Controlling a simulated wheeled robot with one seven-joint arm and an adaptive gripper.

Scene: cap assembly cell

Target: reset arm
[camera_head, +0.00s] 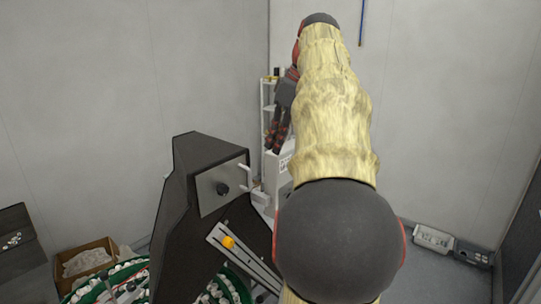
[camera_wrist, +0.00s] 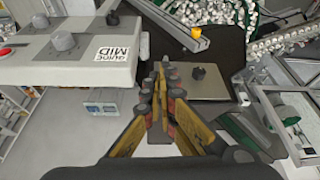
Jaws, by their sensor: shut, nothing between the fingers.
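My gripper (camera_wrist: 160,88) shows in the wrist view with its two yellow and dark fingers together and nothing between them. In the head view my gripper (camera_head: 280,125) is at the far side of my raised arm, partly hidden by it, near a white machine. The wrist view looks down past the fingers at a dark panel with a metal plate (camera_wrist: 196,82) and an orange knob (camera_wrist: 198,72).
A dark machine housing (camera_head: 195,200) stands left of my arm, with a chute holding an orange piece (camera_head: 228,242). Bowls of white caps (camera_head: 110,285) sit below it. A cardboard box (camera_head: 85,262) is at lower left. A white box with grey knobs (camera_wrist: 75,55) is left of the fingers.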

